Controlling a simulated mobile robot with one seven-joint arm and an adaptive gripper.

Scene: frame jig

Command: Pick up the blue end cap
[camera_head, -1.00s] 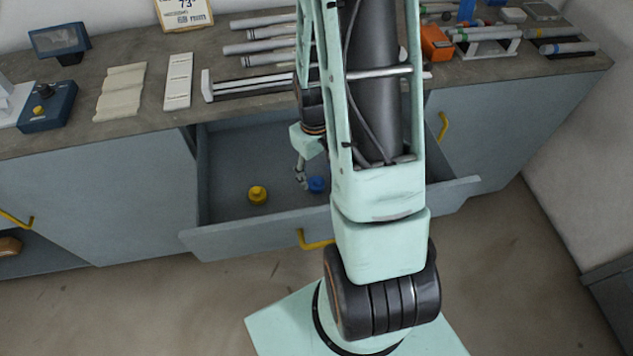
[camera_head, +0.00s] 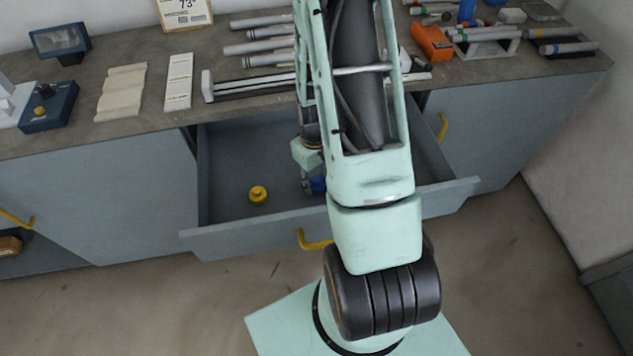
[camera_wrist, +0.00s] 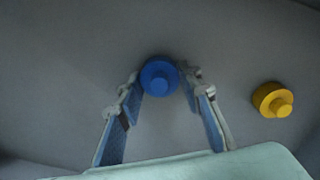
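The blue end cap (camera_wrist: 159,76) lies on the floor of the open drawer (camera_head: 240,150). In the wrist view it sits between the tips of my gripper (camera_wrist: 162,88), one finger on each side; I cannot tell whether the pads touch it. In the head view the blue end cap (camera_head: 318,185) is partly hidden by my gripper (camera_head: 308,187) and arm. The fingers are spread apart.
A yellow end cap (camera_head: 258,195) lies in the drawer to the left, with clear drawer floor between. The drawer walls and front panel with a yellow handle (camera_head: 315,240) surround the gripper. The bench top (camera_head: 130,110) above holds rods, trays and an orange box (camera_head: 431,42).

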